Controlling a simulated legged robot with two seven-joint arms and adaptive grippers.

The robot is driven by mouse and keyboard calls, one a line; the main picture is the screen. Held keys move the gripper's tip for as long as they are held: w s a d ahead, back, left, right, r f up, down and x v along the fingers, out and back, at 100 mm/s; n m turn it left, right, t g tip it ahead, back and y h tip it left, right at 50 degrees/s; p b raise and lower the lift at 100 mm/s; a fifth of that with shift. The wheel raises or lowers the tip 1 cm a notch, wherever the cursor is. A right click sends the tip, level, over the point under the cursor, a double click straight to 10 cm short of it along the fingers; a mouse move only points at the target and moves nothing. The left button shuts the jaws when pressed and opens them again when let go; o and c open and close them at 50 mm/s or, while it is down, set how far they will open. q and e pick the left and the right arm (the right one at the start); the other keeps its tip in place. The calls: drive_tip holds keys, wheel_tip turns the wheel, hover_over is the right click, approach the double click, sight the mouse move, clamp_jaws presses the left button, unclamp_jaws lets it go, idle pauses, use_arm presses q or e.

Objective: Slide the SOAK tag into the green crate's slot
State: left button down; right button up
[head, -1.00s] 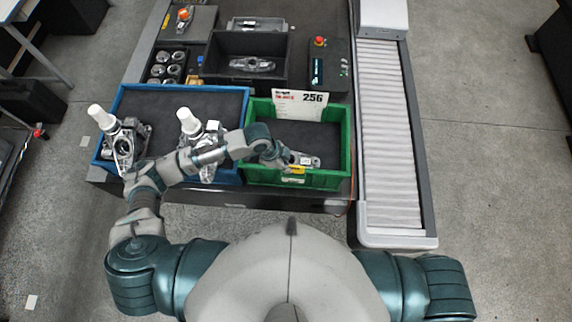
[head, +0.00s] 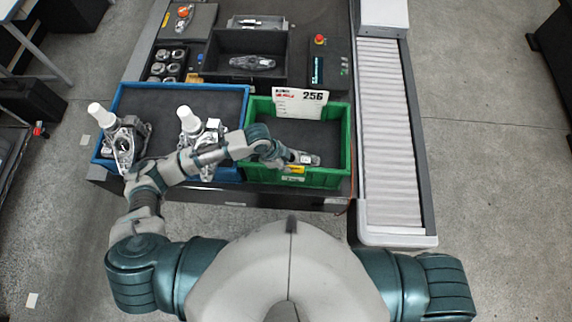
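The green crate (head: 345,150) stands at the front right of the bench, with a dark floor inside. A small yellow tag (head: 293,169) shows at its front wall, above a small white label (head: 292,178); its print is too small to read, and I cannot tell whether it is in a slot or held. My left gripper (head: 287,157) reaches over the crate's left side to just behind the front wall, close to the yellow tag. Its fingers are too small and partly hidden to tell open from shut. My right gripper is out of view.
A white card marked 256 (head: 300,103) stands at the green crate's back. A metal part (head: 307,158) lies inside near the front. The blue crate (head: 180,88) on the left holds castings with white-capped tops. A roller conveyor (head: 390,140) runs along the right.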

use_arm(q)
drive_tip(key=shift+f, duration=0.25)
drive_tip(key=shift+f, duration=0.35)
drive_tip(key=c, duration=1.2)
unclamp_jaws()
drive_tip(key=shift+c, duration=0.2)
drive_tip(key=shift+o, duration=1.3)
drive_tip(key=shift+r, duration=0.1)
